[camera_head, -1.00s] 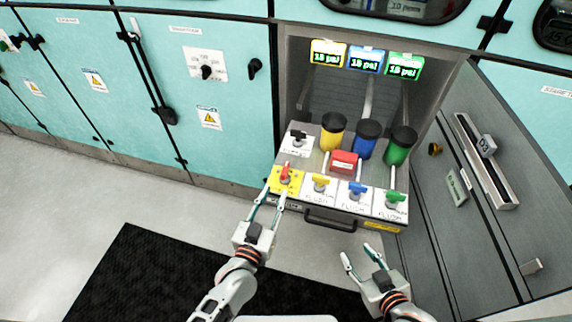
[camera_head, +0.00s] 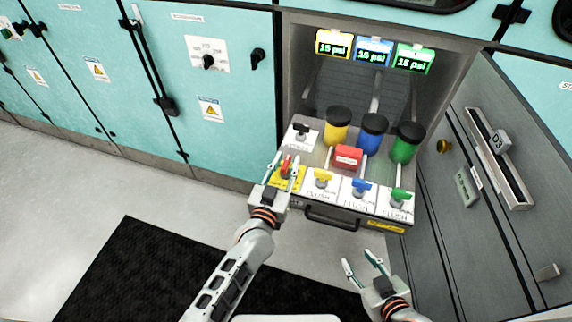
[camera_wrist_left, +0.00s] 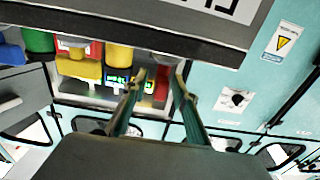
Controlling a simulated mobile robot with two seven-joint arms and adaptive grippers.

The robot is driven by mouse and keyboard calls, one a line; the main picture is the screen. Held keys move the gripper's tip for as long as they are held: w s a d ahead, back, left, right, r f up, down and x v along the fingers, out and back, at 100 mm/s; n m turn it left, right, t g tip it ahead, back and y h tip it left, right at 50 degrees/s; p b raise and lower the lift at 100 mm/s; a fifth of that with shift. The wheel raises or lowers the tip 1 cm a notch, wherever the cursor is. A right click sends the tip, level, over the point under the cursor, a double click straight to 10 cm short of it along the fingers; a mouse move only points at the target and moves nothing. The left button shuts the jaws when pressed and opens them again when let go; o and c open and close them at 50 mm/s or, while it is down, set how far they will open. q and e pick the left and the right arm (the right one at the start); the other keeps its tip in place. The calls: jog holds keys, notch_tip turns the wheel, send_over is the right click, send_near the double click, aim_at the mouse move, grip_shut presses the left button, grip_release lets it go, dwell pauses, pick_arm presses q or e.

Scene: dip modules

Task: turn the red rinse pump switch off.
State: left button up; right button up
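The red switch (camera_head: 286,166) sits on a yellow plate (camera_head: 284,181) at the front left corner of the pulled-out panel. My left gripper (camera_head: 286,157) is over that corner, with one finger on each side of the red switch. The fingers are spread, with a gap between them. In the left wrist view the two fingertips (camera_wrist_left: 161,78) are also apart; whether they touch the switch I cannot tell. The gripper hides part of the yellow plate. My right gripper (camera_head: 360,262) is open and empty, low in front of the panel.
Yellow (camera_head: 323,178), blue (camera_head: 361,187) and green (camera_head: 399,196) flush switches stand to the right, with a black switch (camera_head: 302,130) behind. A red box (camera_head: 347,158) and three capped bottles are further back. A handle (camera_head: 330,217) juts from the panel's front.

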pick_arm(q)
grip_shut()
